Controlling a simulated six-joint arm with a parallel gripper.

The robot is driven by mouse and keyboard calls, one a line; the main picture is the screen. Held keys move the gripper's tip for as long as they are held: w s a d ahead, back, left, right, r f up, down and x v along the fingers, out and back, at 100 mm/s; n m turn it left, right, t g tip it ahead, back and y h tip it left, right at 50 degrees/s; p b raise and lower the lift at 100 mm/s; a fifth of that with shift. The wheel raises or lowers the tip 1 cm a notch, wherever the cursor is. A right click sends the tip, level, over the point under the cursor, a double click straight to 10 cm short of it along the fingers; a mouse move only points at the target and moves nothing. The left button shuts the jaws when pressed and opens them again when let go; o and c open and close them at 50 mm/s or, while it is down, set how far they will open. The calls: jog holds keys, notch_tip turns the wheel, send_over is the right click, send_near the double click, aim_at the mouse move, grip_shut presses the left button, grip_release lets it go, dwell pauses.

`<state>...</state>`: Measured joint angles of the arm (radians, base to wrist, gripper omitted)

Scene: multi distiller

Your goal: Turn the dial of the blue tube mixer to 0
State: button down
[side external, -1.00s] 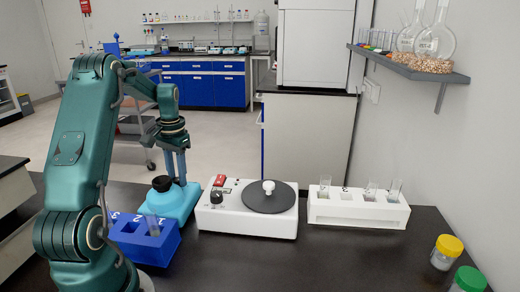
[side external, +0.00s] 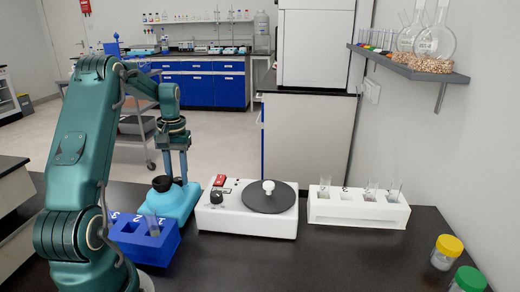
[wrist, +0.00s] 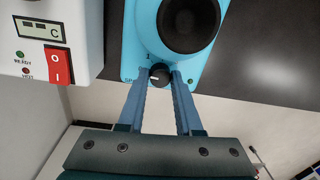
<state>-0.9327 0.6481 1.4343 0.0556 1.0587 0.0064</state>
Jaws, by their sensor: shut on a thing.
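The blue tube mixer (side external: 178,203) stands on the dark table behind the blue rack, with a black cup on top (side external: 163,183). In the wrist view the mixer (wrist: 205,62) is at the top centre, and its small black dial (wrist: 160,75) with a white mark sits near its edge. My gripper (wrist: 159,78) has its two blue fingers shut on the dial, one on each side. In the side view my gripper (side external: 176,182) comes down behind the mixer's cup. The dial is hidden there, and the number it points to cannot be read.
A white device (side external: 247,224) with a dark round plate and red switch stands right of the mixer. A white tube rack (side external: 357,211) and capped jars (side external: 447,250) are at the right. The front table is clear.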

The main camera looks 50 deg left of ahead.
aim_at(179, 179)
jog(key=shift+n, duration=0.5)
jog(key=c, duration=0.6)
grip_release()
jog(key=shift+w+r, duration=0.15)
jog(key=shift+r, duration=2.45)
jog(key=shift+d, duration=0.1)
